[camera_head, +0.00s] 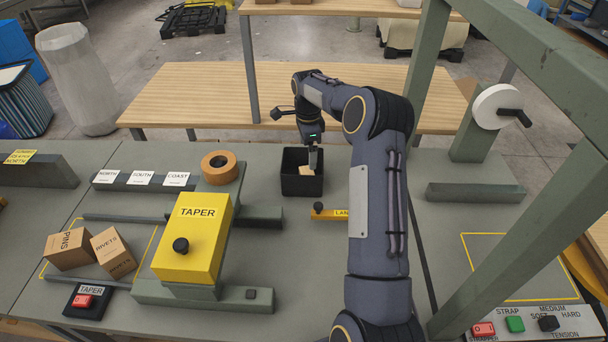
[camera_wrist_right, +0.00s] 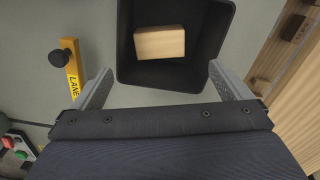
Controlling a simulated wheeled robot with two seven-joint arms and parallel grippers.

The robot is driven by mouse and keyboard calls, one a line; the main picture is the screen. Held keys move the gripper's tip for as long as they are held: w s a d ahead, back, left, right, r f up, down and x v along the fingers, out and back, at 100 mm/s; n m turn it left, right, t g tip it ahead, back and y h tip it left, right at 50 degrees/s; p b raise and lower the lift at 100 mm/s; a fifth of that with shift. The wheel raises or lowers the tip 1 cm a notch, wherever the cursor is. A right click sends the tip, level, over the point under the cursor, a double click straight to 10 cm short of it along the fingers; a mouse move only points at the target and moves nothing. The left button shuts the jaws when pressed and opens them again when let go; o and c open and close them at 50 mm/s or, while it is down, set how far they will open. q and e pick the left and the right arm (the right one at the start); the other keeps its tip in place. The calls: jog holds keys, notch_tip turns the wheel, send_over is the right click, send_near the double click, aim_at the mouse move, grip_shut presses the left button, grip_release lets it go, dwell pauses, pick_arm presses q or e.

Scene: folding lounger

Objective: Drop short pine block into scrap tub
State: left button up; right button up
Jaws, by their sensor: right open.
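The short pine block (camera_wrist_right: 160,43) lies inside the black scrap tub (camera_wrist_right: 125,65), on its floor as seen in the right wrist view. In the head view the block (camera_head: 306,171) shows as a pale patch inside the tub (camera_head: 300,187), partly covered by my gripper. My right gripper (camera_head: 313,160) is above the tub's right side. In the right wrist view its fingers (camera_wrist_right: 160,85) are wide apart with nothing between them, and the block is clear of both. My left gripper is in neither view.
A tape roll (camera_head: 219,167) and yellow TAPER machine (camera_head: 193,238) stand to the left. A wooden table (camera_head: 200,95) is behind. Green frame posts (camera_head: 525,195) rise on the right.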

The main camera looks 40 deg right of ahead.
jog(key=shift+w+r, duration=0.15)
jog(key=shift+r, duration=2.25)
jog(key=s+a+r+n+t+y, duration=0.1)
jog(key=s+a+r+n+t, duration=0.2)
jog(key=s+a+r+n, duration=0.85)
jog(key=s+a+f+n+t+y, duration=0.1)
jog(key=s+a+n, duration=0.4)
jog(key=s, duration=0.5)
jog(key=s+a+f+n+t+y, duration=0.1)
jog(key=s+a+f+n, duration=0.3)
jog(key=s+a, duration=0.6)
jog(key=shift+s+f+n+t+y, duration=0.15)
jog(key=shift+s+n+t+y, duration=0.15)
jog(key=shift+s+n+y, duration=0.25)
jog(key=shift+s, duration=0.1)
